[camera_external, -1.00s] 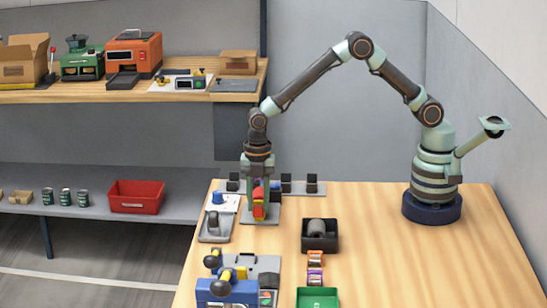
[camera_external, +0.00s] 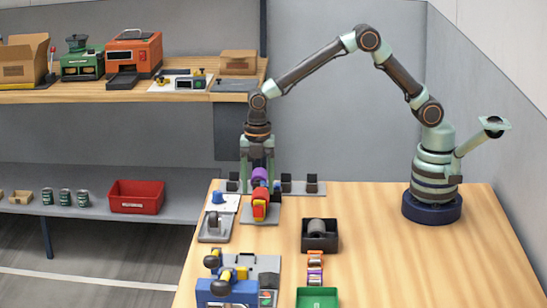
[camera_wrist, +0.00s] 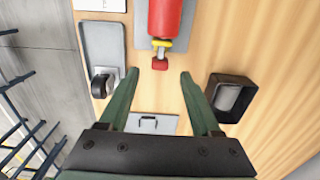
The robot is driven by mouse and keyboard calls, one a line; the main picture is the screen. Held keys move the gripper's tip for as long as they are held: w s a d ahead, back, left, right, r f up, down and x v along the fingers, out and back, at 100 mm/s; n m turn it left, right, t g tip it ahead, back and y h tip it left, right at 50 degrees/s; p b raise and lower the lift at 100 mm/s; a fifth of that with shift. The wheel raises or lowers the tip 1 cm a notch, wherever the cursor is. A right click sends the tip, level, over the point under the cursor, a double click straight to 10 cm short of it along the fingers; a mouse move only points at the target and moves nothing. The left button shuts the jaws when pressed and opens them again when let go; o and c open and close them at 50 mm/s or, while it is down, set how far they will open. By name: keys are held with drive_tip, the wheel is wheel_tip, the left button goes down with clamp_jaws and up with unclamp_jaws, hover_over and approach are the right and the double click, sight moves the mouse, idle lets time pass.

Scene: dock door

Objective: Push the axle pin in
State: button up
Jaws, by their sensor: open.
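A red and yellow piece (camera_external: 260,205) stands on a grey plate near the far left of the table, with a purple part (camera_external: 260,174) behind it. In the wrist view a red cylinder (camera_wrist: 165,18) ends in a yellow collar and a small red head (camera_wrist: 159,63), which may be the axle pin; I cannot tell how deep it sits. My gripper (camera_external: 258,184) is open around the purple part in the external view. In the wrist view its fingertips (camera_wrist: 160,74) are spread to either side of the red head, and no contact shows.
A grey plate with a dark wheel (camera_external: 214,226) lies to the left. A black bin holding a grey cylinder (camera_external: 320,228) stands to the right. The right of the table is clear.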

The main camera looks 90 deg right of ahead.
wheel_tip(320, 180, up, 7)
drive_tip(key=shift+r, duration=0.2)
idle(0.3)
drive_tip(key=s+d+r+m+t, duration=0.3)
drive_tip(key=s+d+r+m, duration=0.2)
drive_tip(key=s+r+m, duration=0.3)
drive_tip(key=s+d+m+t, duration=0.2)
drive_tip(key=s+d+m, duration=0.2)
drive_tip(key=s+m, duration=0.6)
drive_tip(key=shift+s+d+t, duration=0.2)
drive_tip(key=shift+s+t, duration=0.05)
drive_tip(key=shift+t, duration=0.05)
